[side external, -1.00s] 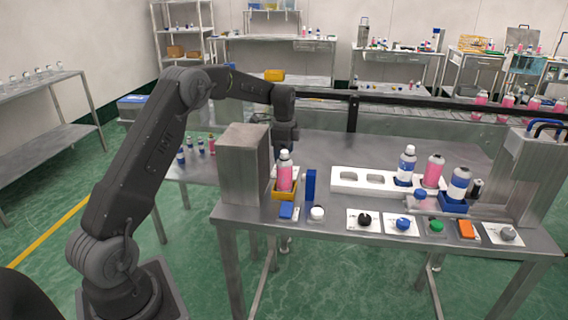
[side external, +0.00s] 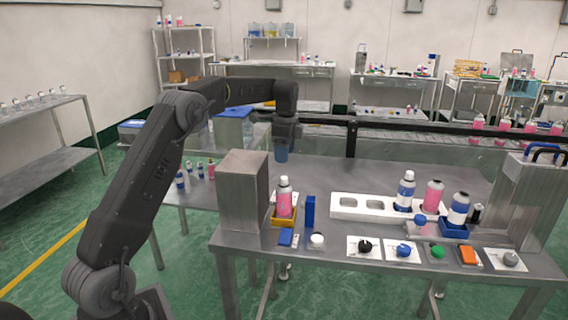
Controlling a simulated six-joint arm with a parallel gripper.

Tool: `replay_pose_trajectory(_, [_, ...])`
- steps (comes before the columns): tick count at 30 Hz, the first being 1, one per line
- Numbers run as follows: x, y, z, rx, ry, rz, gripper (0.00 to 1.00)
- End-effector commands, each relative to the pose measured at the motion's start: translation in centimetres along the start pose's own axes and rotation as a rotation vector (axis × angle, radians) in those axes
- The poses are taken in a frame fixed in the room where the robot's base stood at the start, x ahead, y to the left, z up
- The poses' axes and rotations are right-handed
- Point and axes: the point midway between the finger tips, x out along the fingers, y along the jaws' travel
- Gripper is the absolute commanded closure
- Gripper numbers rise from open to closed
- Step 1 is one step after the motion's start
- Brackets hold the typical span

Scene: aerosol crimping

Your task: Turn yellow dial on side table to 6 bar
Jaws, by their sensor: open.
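No yellow dial can be made out in the side external view. The side table (side external: 190,197) stands left of and behind the steel block, which hides part of it. My gripper (side external: 282,143) points down, high above the back of the work area, beyond the steel block. It is open, though its fingers are hard to make out.
The steel block (side external: 244,195) stands at the left end of the front table. Beside it is a pink can (side external: 284,200) in a yellow holder. A white rack (side external: 350,207), several cans and coloured knobs fill the table's right. Small bottles stand on the side table.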

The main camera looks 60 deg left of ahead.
Motion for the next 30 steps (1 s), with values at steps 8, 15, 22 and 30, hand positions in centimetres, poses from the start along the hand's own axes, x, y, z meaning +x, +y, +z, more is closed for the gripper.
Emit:
replay_pose_trajectory(8, [0.8,-0.2,-4.4,0.02,-0.266,0.008,0.39])
replay_pose_trajectory(15, [1.0,0.1,-5.5,-0.006,-0.367,-0.004,0.39])
replay_pose_trajectory(22, [3.3,0.1,-4.6,-0.005,-0.366,-0.001,0.39])
replay_pose_trajectory(30, [8.5,0.1,-2.5,-0.005,-0.365,0.0,0.39])
